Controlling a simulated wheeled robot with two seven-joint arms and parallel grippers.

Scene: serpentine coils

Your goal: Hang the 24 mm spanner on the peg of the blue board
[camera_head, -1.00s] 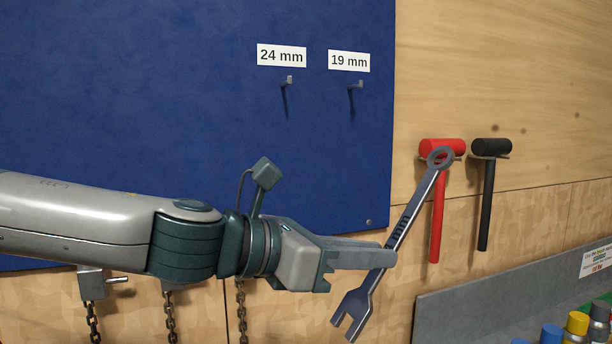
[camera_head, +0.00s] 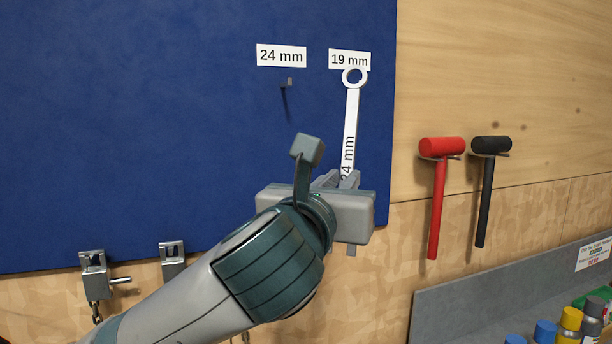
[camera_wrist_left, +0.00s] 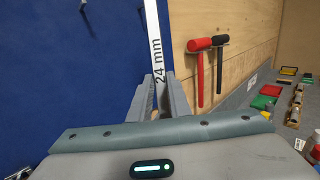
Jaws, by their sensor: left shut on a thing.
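The spanner (camera_head: 351,120), marked 24 mm, is upright with its ring end at the top. My left gripper (camera_head: 346,180) is shut on its shaft, and the lower end is mostly hidden behind the gripper. The spanner also shows in the left wrist view (camera_wrist_left: 154,40) between the fingers (camera_wrist_left: 160,98). In the head view the ring overlaps the 19 mm label (camera_head: 349,58) and covers the place of the peg below it; I cannot tell whether they touch. The 24 mm peg (camera_head: 289,82) on the blue board (camera_head: 150,120) is bare, under the 24 mm label (camera_head: 281,55). My right gripper is not in view.
A red mallet (camera_head: 436,200) and a black mallet (camera_head: 486,190) hang on the wooden wall right of the board. Metal clamps with chains (camera_head: 93,270) are at the board's lower edge. A grey shelf with several cans (camera_head: 570,322) is at lower right.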

